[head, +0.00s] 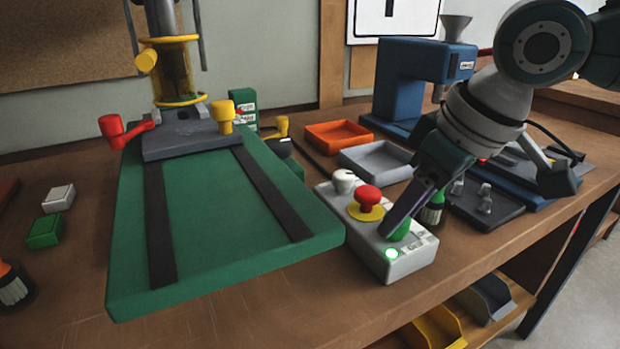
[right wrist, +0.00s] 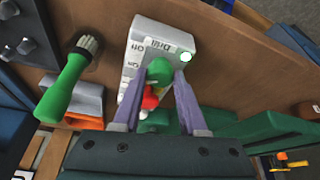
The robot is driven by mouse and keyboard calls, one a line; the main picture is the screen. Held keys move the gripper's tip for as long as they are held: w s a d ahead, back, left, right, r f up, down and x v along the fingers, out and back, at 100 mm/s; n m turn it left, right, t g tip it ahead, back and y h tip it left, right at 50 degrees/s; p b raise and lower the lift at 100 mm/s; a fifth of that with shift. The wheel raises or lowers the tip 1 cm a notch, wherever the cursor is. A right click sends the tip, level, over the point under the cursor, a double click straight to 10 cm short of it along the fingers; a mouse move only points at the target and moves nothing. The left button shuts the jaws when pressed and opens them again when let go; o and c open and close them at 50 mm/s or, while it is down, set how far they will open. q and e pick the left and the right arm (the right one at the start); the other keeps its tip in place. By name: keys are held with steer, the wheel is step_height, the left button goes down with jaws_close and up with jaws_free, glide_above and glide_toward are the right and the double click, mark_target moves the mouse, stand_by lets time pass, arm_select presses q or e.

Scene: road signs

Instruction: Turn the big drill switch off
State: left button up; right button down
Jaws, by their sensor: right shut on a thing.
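The grey control box (head: 345,222) stands on the bench beside the green drill base (head: 215,235). It carries a white knob, a red mushroom button (head: 368,196) on a yellow collar, a green switch (head: 402,232) and a lit green lamp (head: 391,253). My right gripper (head: 395,222) reaches down from the right, shut on the green switch. In the right wrist view, the fingers (right wrist: 158,90) are on either side of the switch's rounded green top (right wrist: 159,70). "Drill", "On" and "Off" labels show on the box. The switch's exact position is partly hidden by the fingers. My left gripper is out of view.
A green-handled brush (head: 433,208) stands close beside the box, near my right gripper. Orange (head: 338,134) and grey (head: 375,158) trays lie behind the box. A blue machine (head: 400,85) stands at the back. Bare bench lies in front of the box.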

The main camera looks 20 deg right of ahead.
steer(key=shift+r+m+p, duration=0.2)
steer(key=shift+m+p, duration=0.1)
steer(key=shift+p, duration=0.4)
steer(key=m+h+p, duration=0.1)
steer(key=m+p, duration=0.1)
steer(key=p, duration=0.1)
steer(key=m+h+p, duration=0.1)
steer(key=m+p, duration=0.1)
steer(key=p, duration=0.2)
steer(key=m+h+p, duration=0.1)
steer(key=m+p, duration=0.2)
steer(key=shift+s+a, duration=0.1)
steer(key=shift+a, duration=0.25)
steer(key=shift+f+m+g+h+p, duration=0.1)
steer(key=shift+m+g+h+p, duration=0.25)
steer(key=shift+m+p, duration=0.7)
steer(key=shift+f+m+h, duration=0.1)
steer(key=shift+m+h, duration=0.25)
steer(key=shift+m, duration=0.8)
steer(key=shift+g, duration=0.25)
